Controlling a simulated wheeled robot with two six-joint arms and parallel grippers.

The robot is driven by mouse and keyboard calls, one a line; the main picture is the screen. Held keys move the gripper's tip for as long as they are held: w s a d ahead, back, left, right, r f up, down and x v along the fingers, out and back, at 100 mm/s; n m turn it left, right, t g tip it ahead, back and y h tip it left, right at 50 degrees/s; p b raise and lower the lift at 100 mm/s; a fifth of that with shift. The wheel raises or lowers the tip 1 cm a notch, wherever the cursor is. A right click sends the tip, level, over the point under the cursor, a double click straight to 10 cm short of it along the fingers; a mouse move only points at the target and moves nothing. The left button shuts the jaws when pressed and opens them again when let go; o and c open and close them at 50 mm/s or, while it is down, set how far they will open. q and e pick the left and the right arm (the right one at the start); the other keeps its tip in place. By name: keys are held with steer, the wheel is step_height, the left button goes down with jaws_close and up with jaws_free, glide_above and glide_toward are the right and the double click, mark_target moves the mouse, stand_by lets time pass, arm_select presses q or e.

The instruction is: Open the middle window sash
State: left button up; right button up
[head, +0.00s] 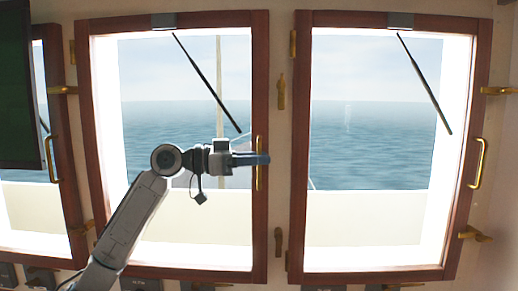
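The middle window sash (262,80) has a dark red-brown wooden frame and looks closed or nearly so. Its upright brass handle (259,178) is on the right side of the frame. My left gripper (262,159) reaches in from the left, its dark bluish fingers level with the upper part of this handle and overlapping it in the picture. Whether the fingers are closed around the handle I cannot tell. Two brass latches, upper (281,92) and lower (278,240), stand upright right of the sash, clear of its frame. My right gripper is out of view.
The right window (302,130) has a handle (479,163) and sideways latches (498,91) at its right edge. Part of the left window (66,180) shows behind a dark screen (18,85). Wipers cross the middle and right panes. Small dark boxes line the bottom edge.

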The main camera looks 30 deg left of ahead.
arm_select(q)
steer(key=shift+w+d, duration=0.3)
steer(key=shift+w, duration=0.05)
steer(key=shift+s, duration=0.1)
jaws_close()
steer(key=shift+f, duration=0.1)
